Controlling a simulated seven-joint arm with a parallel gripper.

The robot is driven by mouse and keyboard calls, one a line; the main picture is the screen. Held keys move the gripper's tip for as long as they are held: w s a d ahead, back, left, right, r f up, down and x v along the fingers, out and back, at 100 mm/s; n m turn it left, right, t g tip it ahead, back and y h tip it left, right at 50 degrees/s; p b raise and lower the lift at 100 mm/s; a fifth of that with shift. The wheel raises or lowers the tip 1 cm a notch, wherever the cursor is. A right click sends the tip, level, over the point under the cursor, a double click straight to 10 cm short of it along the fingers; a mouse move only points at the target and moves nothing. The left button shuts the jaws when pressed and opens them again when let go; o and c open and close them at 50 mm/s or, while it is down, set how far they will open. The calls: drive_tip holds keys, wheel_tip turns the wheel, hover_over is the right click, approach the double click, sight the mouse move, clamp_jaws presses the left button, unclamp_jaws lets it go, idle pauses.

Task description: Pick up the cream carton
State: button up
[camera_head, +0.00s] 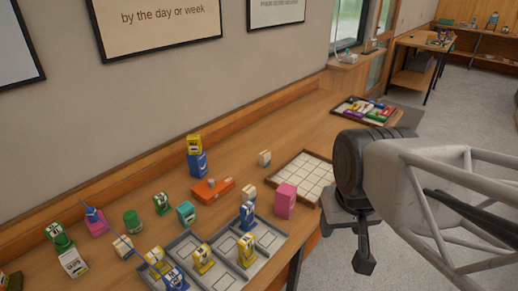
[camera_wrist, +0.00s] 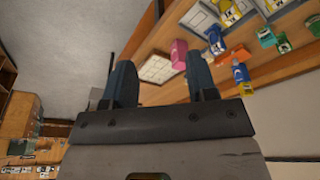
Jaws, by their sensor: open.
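A small cream carton (camera_head: 265,158) with a dark mark stands on the wooden counter, behind the tiled tray and right of the orange item. I cannot tell for sure which is meant. My gripper (camera_head: 346,243) is open and empty, off the counter's front edge, right of and apart from all of them. Its two fingers show in the wrist view (camera_wrist: 163,88), with nothing between them.
A pink carton (camera_head: 286,200) and a wood-rimmed tiled tray (camera_head: 326,170) are nearest my gripper. A grey divided tray (camera_head: 270,243) holds blue and yellow cartons. A tray of colourful items (camera_head: 364,109) lies farther back. Bare counter (camera_head: 300,125) shows near the wall.

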drive_tip(key=o, duration=0.5)
drive_tip(key=w+a+n, duration=0.3)
drive_tip(key=w+a, duration=0.7)
drive_tip(key=w, duration=0.3)
drive_tip(key=n+g, duration=0.3)
drive_tip(key=n, duration=0.5)
hover_over(120, 241)
drive_tip(key=f, duration=2.3)
drive_tip(key=shift+w+d, duration=0.1)
drive_tip(key=shift+d, duration=0.3)
drive_tip(key=shift+a+f, duration=0.2)
drive_tip(key=shift+a, duration=0.1)
